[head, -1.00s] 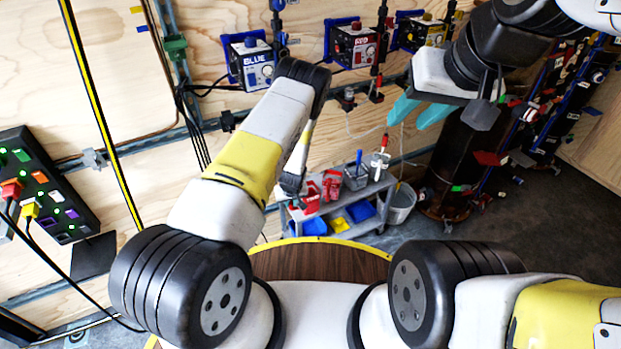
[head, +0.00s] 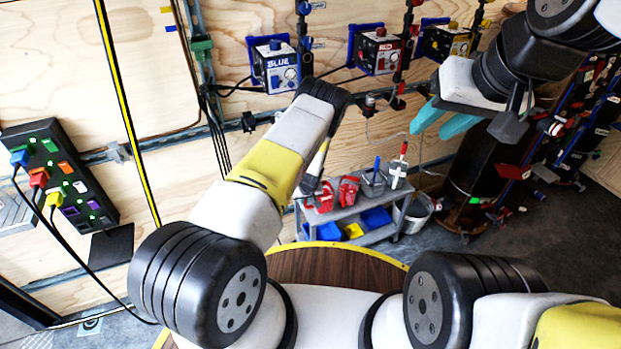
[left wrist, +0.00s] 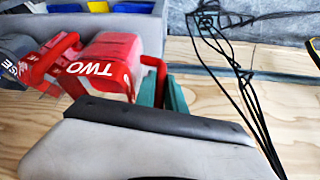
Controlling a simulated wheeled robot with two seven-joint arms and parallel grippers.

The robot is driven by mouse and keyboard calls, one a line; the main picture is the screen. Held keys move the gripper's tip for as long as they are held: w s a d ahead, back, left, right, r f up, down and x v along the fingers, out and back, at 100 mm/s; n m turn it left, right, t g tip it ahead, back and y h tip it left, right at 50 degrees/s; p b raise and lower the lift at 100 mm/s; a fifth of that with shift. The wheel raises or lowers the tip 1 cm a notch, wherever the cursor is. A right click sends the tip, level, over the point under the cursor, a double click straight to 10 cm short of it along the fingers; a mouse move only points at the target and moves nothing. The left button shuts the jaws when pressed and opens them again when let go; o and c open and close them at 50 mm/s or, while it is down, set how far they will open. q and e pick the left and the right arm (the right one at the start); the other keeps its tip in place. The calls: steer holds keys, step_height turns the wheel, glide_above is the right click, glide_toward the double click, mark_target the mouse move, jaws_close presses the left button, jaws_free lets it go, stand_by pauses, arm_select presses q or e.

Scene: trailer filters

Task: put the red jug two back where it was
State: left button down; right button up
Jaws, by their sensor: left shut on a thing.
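The red jug two (left wrist: 110,62), marked TWO, shows large and tilted in the left wrist view. My left gripper (left wrist: 172,92), with teal fingers, is shut on its handle side; the wrist housing hides part of the grip. In the head view two red jugs (head: 322,197) (head: 348,191) show at the left of the grey cart (head: 345,212), by the end of my left arm. My left fingers are hidden there, and the jug labels are too small to read. My right gripper (head: 430,130) is open and empty, high in front of the wall.
A grey bin (head: 374,183) and a white-and-red tool (head: 398,172) are on the cart's top, blue bins (head: 376,218) below. A bucket (head: 415,213) and a dark barrel (head: 480,180) stand to the right. Control boxes (head: 380,52) and cables line the plywood wall.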

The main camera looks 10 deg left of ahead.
arm_select(q)
steer(key=shift+w+a+f, duration=0.15)
steer(key=shift+w+f, duration=0.7)
steer(key=shift+f, duration=0.1)
steer(key=shift+w+a+f, duration=0.1)
steer(key=shift+w+f, duration=0.7)
steer(key=shift+f, duration=0.15)
steer(key=shift+f, duration=0.15)
steer(key=c, duration=1.4)
jaws_free()
steer(key=shift+s, duration=0.1)
